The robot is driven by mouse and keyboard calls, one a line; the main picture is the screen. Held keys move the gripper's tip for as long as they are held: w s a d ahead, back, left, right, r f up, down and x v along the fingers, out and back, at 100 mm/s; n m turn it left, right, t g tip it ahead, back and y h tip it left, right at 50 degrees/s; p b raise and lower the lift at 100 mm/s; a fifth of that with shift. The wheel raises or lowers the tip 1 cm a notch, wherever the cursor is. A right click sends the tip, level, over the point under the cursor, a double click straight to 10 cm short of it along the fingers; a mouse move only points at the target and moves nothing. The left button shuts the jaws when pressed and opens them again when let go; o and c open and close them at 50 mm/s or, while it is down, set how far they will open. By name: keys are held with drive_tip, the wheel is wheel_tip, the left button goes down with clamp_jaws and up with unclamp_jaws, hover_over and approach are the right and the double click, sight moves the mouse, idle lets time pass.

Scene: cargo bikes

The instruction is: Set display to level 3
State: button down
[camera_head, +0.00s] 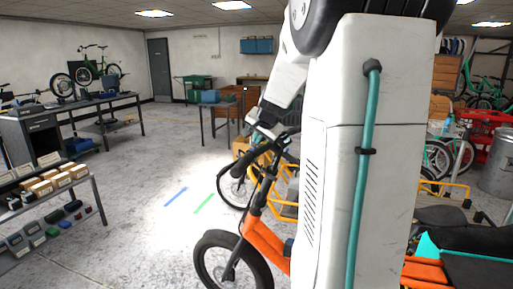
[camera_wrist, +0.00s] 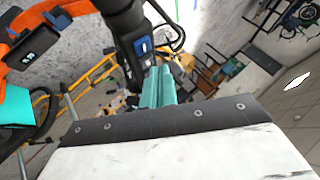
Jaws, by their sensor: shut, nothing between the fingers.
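An orange cargo bike (camera_head: 262,240) stands in front of me, partly hidden behind my white arm. Its black handlebar (camera_head: 262,152) is beside the lower end of my arm. In the wrist view a dark unit with a blue-edged face (camera_wrist: 143,47) sits on the bike's handlebar area. A small dark panel with tiny pale marks (camera_wrist: 40,42) is on the orange frame; the marks are too small to read. My gripper (camera_wrist: 157,72) shows as two teal fingers held together, empty, with tips close below the blue-edged unit. I cannot tell whether they touch it. The level is not legible.
A yellow rail frame (camera_wrist: 88,82) is beside the handlebar. A shelf with boxes (camera_head: 48,190) stands at left, a workbench (camera_head: 85,108) behind it. A metal bin (camera_head: 497,165) and more bikes are at right. The floor at left centre is clear.

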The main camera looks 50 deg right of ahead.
drive_tip(key=shift+f, duration=0.5)
idle(0.8)
drive_tip(key=shift+r, duration=0.85)
drive_tip(key=shift+f, duration=0.4)
drive_tip(key=shift+f, duration=0.35)
idle(1.1)
drive_tip(key=shift+r, duration=0.75)
drive_tip(key=shift+f, duration=0.15)
drive_tip(key=shift+f, duration=0.25)
